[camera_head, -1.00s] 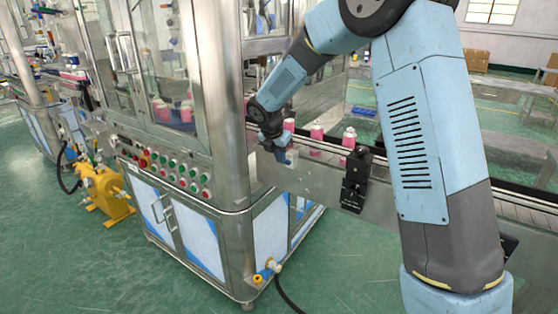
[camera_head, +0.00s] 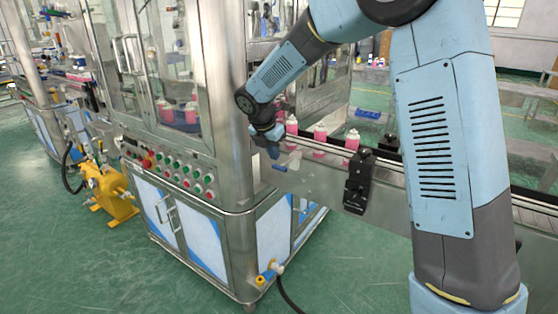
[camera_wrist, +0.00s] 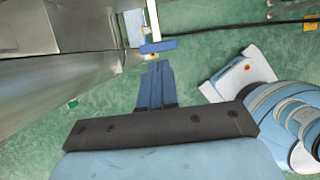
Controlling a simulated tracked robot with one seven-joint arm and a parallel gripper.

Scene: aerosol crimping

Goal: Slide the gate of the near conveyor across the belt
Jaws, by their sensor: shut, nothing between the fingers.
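The near conveyor (camera_head: 330,182) runs from the machine cabinet toward the right, with several pink cans with white tops (camera_head: 320,133) on its belt. The gate's pale plate (camera_head: 294,160) shows small at the conveyor's near side, with a blue handle (camera_head: 279,167) at its lower end. My gripper (camera_head: 273,152) is shut and empty, just up and left of the handle. In the wrist view, my gripper's fingertips (camera_wrist: 158,65) point at the blue handle (camera_wrist: 158,46), with a white strip (camera_wrist: 153,20) behind it. A small gap seems to separate them. How far the gate reaches across the belt is hidden.
The steel machine cabinet (camera_head: 222,140) with a panel of buttons stands close left of my gripper. A black bracket (camera_head: 360,182) is fixed to the conveyor's side at the right. A yellow pump (camera_head: 108,192) stands far left. The green floor in front is open.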

